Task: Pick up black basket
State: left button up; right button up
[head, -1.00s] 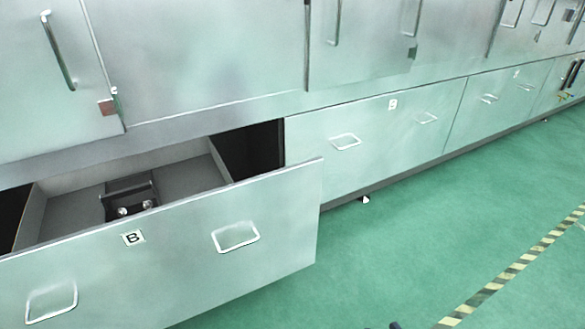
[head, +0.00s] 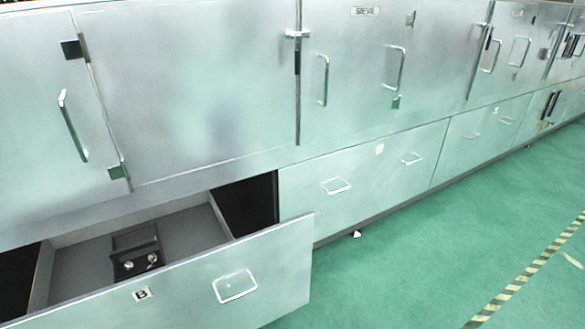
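A small black box-like container (head: 134,243), which looks like the black basket, sits inside an open drawer in the head view, at lower left. Two shiny round metal parts show at its front. Its lower front is partly hidden by the drawer's front panel. Neither of my grippers is in view.
The open drawer (head: 190,294), labelled B, sticks out from a long row of metal cabinets. The cabinet doors (head: 195,100) above it and the drawer (head: 365,170) to its right are shut. The green floor (head: 440,240) is clear up to a striped line (head: 530,275).

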aim_at(134, 247)
jog(key=u, duration=1)
